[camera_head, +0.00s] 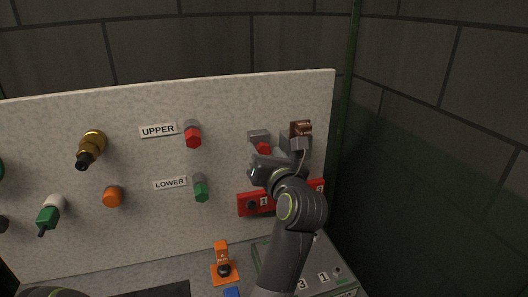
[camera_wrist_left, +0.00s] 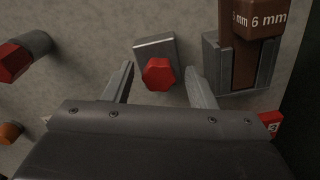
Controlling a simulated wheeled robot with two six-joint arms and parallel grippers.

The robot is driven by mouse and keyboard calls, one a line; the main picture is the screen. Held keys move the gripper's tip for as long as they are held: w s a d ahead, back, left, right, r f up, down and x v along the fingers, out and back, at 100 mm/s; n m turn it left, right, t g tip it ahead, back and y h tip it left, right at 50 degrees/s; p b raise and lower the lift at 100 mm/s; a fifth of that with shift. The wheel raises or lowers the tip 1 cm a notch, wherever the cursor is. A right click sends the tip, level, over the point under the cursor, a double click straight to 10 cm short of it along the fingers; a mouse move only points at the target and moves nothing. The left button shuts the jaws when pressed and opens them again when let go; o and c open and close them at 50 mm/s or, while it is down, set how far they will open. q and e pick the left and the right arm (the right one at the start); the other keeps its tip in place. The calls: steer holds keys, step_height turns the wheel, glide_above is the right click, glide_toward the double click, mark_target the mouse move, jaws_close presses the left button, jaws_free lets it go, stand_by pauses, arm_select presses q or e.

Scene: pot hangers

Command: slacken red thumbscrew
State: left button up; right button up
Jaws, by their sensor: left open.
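The red thumbscrew (camera_wrist_left: 158,73) has a hexagonal head and sits on a grey block (camera_wrist_left: 153,47) on the panel. In the head view the screw (camera_head: 264,148) shows just above my left gripper (camera_head: 265,160), which partly covers it. My left gripper (camera_wrist_left: 159,78) is open. In the left wrist view its two fingers stand on either side of the screw head, with a gap at each side. Whether the fingertips reach as deep as the head is hard to tell. My right gripper is not in view.
A brown block marked 6 mm (camera_wrist_left: 252,20) sits in a grey holder (camera_wrist_left: 237,65) close right of the fingers. A red hex knob (camera_head: 193,137) beside the UPPER label and a green one (camera_head: 201,190) beside LOWER stick out to the left. An orange piece (camera_head: 222,265) stands below.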

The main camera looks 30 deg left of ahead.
arm_select(q)
steer(key=m, duration=0.3)
steer(key=shift+w+a+f, duration=0.1)
steer(key=shift+a, duration=0.15)
steer(key=m, duration=0.3)
steer(key=shift+d, duration=0.1)
steer(key=m, duration=0.6)
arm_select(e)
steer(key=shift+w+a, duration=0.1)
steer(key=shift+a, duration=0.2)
